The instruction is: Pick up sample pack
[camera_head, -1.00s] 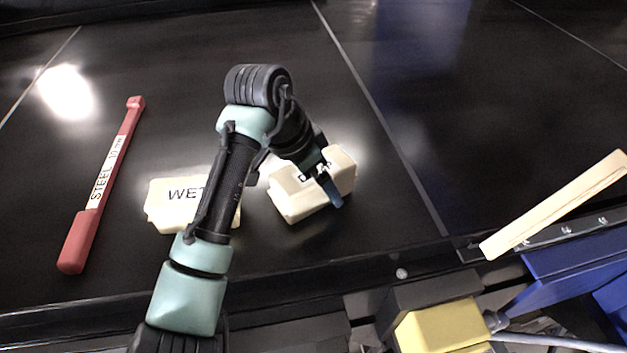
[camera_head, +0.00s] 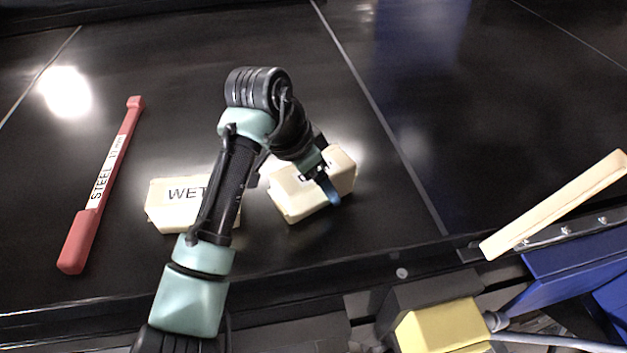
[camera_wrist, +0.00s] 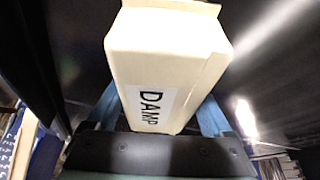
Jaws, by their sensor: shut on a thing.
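A cream sample pack labelled DAMP (camera_head: 342,172) rests tilted on the black surface under my gripper (camera_head: 324,182). It fills the middle of the wrist view (camera_wrist: 165,50), with its label facing the palm. My gripper is shut on this pack, with one blue finger on each side in the wrist view (camera_wrist: 158,112). In the head view, the gripper covers most of its label. A second cream pack labelled WET (camera_head: 165,205) lies to the left, partly hidden behind my arm.
A red bar labelled STEEL (camera_head: 103,185) lies at the left. A pale wooden-looking bar (camera_head: 555,205) slants at the right by the black belt's (camera_head: 400,90) front edge. A yellow block (camera_head: 440,328) sits below that edge. The belt behind the packs is clear.

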